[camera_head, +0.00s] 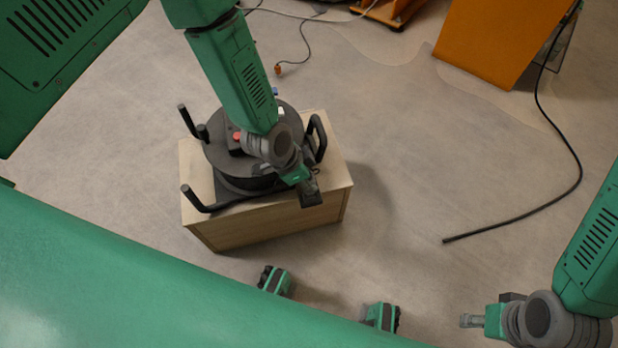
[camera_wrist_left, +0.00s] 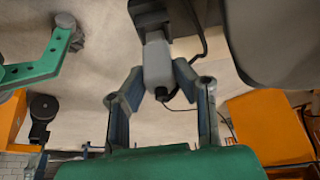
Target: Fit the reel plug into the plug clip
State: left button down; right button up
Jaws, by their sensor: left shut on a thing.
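The dark cable reel (camera_head: 222,158) stands on a wooden box, with black handles at its sides. My left gripper (camera_head: 307,188) is at the reel's front right side, over the box edge. In the left wrist view its two fingers (camera_wrist_left: 158,85) are shut on a grey plug body (camera_wrist_left: 157,62) with a dark end. A black part (camera_wrist_left: 148,12) lies directly beyond the plug; I cannot tell whether it is the plug clip or whether the plug sits in it. My right gripper (camera_head: 472,320) is at the lower right, away from the reel; its finger opening is unclear.
The wooden box (camera_head: 270,222) has bare floor around it. A loose black cable (camera_head: 545,205) lies on the floor at the right, near an orange cabinet (camera_head: 490,40). A thin cord with an orange end (camera_head: 278,69) lies behind the reel.

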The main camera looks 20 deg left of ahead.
pick_arm(q)
jog(key=shift+f+b, duration=0.7)
jog(key=shift+f, duration=0.5)
dwell(0.3)
jog(key=c, duration=0.7)
grip_release()
jog(key=shift+d, duration=0.1)
jog(key=shift+c, duration=0.2)
jog(key=shift+r, duration=0.1)
notch_tip(320, 180, up, 8)
jog(key=p, duration=0.7)
